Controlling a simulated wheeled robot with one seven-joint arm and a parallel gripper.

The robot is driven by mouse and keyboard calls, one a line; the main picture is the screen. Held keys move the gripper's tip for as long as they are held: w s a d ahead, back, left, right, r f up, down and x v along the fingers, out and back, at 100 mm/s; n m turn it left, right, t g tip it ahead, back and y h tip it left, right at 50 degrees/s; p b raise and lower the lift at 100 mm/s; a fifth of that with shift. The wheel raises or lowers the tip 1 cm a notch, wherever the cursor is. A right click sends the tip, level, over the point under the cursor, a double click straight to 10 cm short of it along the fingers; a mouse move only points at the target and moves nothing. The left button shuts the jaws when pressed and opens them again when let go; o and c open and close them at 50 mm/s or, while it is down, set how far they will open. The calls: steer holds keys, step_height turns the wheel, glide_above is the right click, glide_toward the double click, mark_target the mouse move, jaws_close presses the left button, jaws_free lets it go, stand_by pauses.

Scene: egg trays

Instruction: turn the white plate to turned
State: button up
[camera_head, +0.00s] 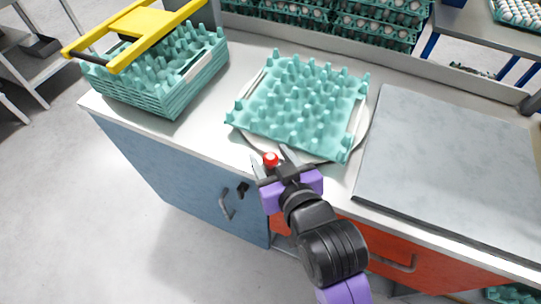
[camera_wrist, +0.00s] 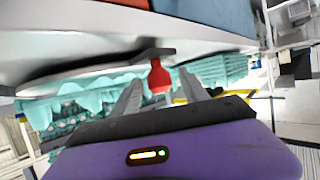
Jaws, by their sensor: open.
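The white plate (camera_head: 362,121) is round and lies flat on the counter, with a teal egg tray (camera_head: 298,100) on top covering most of it. A red knob (camera_head: 270,159) stands at the plate's near edge. In the wrist view the red knob (camera_wrist: 158,77) hangs from a grey piece by the rim of the plate (camera_wrist: 85,73); whether they are joined is hard to tell. My gripper (camera_head: 273,157) is open at the near edge of the counter, its fingers on either side of the knob. No grip on it shows.
A stack of teal trays (camera_head: 165,95) with a yellow-handled frame (camera_head: 135,35) stands at the left. A grey slab (camera_head: 450,165) lies close to the plate's right. Stacked egg trays (camera_head: 350,22) stand behind the counter (camera_head: 205,135).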

steer(key=shift+w, duration=0.1)
jaws_close()
stand_by(1.4)
